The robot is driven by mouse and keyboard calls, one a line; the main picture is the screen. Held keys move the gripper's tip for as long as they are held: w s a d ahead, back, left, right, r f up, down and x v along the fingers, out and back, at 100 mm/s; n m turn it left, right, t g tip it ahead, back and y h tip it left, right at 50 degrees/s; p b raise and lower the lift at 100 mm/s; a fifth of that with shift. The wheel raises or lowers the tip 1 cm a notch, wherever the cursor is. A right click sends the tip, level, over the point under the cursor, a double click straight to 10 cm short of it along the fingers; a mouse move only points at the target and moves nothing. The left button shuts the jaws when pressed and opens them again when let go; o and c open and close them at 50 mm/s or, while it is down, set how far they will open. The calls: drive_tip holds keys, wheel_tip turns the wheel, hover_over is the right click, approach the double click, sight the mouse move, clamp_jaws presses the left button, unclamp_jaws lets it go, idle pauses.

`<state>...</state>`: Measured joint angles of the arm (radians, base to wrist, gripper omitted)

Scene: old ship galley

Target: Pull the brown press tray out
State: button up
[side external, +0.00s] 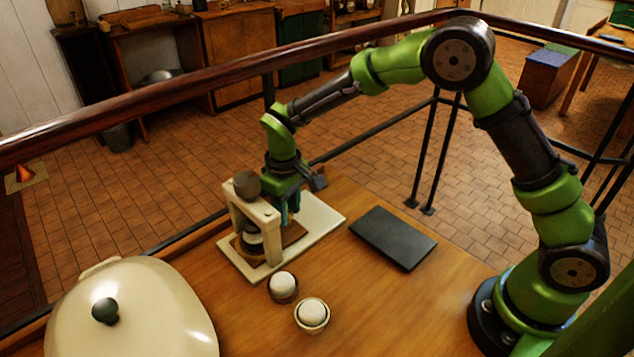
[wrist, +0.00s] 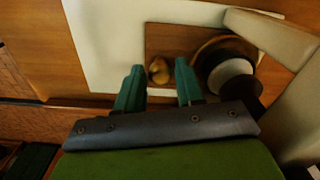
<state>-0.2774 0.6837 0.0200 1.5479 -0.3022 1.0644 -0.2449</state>
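The brown press tray (wrist: 165,38) lies flat on the cream base plate (wrist: 100,40) of the press. A small round tan knob (wrist: 158,70) is on the tray's near edge. The press (side external: 269,217) has a cream frame with a brown ball on top, and a dark and white plunger stands over the tray. In the side view the tray (side external: 294,233) is partly hidden by the frame. My gripper (wrist: 160,77) is open, its teal fingertips on either side of the knob, with gaps visible. It reaches down behind the frame in the side view (side external: 289,217).
A dark flat slab (side external: 393,238) lies right of the press. Two small bowls (side external: 283,288) (side external: 312,316) with white round contents stand in front. A large cream lidded pot (side external: 135,315) fills the front left. A wooden rail (side external: 215,79) runs behind the table.

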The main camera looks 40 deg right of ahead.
drive_tip(key=shift+f, duration=0.65)
clamp_jaws()
